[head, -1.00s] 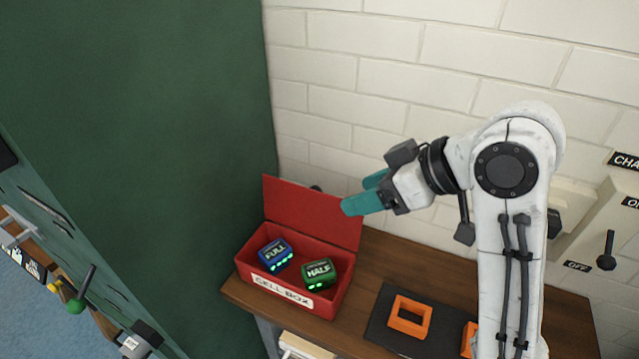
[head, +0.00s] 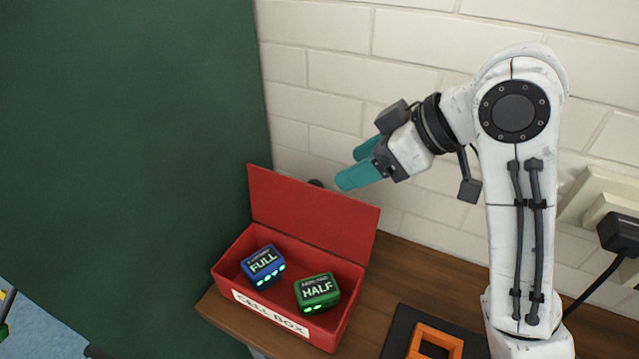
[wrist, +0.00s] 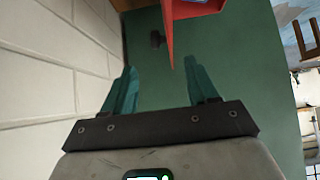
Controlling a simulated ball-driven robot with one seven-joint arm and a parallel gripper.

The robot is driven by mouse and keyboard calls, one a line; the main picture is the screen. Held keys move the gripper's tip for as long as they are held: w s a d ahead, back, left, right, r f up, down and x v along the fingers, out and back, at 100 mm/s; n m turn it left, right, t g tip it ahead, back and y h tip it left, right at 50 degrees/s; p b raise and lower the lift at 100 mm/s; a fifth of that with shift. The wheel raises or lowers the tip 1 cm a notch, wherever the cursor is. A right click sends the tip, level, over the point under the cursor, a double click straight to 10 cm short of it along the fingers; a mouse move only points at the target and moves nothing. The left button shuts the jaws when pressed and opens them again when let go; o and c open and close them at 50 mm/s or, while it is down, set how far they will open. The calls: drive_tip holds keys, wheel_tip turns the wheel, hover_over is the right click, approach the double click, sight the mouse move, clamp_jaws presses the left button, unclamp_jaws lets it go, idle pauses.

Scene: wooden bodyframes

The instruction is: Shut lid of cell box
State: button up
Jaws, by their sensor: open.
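The red cell box (head: 222,274) stands on the wooden bench at the left, against the green panel. Its lid (head: 310,216) is open, tilted up at the back near the wall. A blue cell marked FULL (head: 263,266) and a green cell marked HALF (head: 317,291) lie inside. My gripper (head: 360,167) is open and empty, above and behind the raised lid's top edge, between lid and wall. The wrist view shows the two teal fingers spread apart (wrist: 160,92), with a red part of the box (wrist: 181,30) at the top edge. I cannot tell whether a finger touches the lid.
A green panel (head: 130,150) stands close at the left of the box. A white brick wall (head: 350,50) is behind. An orange square frame (head: 436,341) lies on a dark mat to the right. Bare wooden bench (head: 420,275) lies between.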

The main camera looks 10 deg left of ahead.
sight(319, 184)
drive_tip(key=x, duration=0.9)
drive_tip(key=shift+w+a+f+p, duration=0.15)
drive_tip(key=shift+a+f+p, duration=0.1)
drive_tip(key=shift+p, duration=0.1)
drive_tip(key=shift+c, duration=0.2)
clamp_jaws()
